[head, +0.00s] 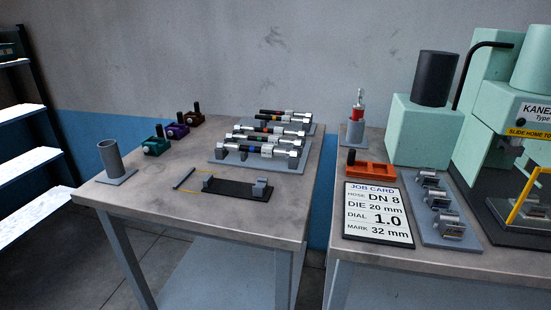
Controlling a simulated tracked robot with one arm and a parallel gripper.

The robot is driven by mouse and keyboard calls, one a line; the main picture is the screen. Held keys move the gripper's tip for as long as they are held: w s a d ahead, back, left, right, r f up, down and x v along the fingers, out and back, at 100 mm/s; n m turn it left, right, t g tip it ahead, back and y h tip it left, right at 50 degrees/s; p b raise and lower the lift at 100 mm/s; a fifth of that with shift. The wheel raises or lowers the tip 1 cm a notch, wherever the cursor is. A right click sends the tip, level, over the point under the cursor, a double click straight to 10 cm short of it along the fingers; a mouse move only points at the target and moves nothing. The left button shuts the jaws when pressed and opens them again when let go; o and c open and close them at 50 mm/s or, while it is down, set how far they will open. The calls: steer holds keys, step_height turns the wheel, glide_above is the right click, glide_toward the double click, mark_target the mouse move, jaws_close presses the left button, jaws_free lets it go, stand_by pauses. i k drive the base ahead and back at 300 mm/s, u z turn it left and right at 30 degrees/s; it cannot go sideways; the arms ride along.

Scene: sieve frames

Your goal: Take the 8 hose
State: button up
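Several short black hoses with silver end fittings lie side by side on grey holders on the left table. The nearest hose (262,150) has a pale blue band, and a hose farther back (286,115) has a reddish band. Their size marks are too small to read, so I cannot tell which is the 8 hose. The job card (378,212) on the right table reads hose DN 8, die 20 mm, dial 1.0, mark 32 mm. My gripper is not in view.
A dark fixture (235,190) with grey blocks lies in front of the hoses. A grey upright tube (110,158) stands at the left corner. Small coloured clamps (155,146) sit at the back left. A green press (490,100) stands right. A gap separates the tables.

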mark_target(274, 140)
steer(key=u, duration=0.8)
steer(key=i, duration=1.35)
steer(key=z, duration=0.65)
steer(key=i, duration=0.8)
steer(key=z, duration=0.65)
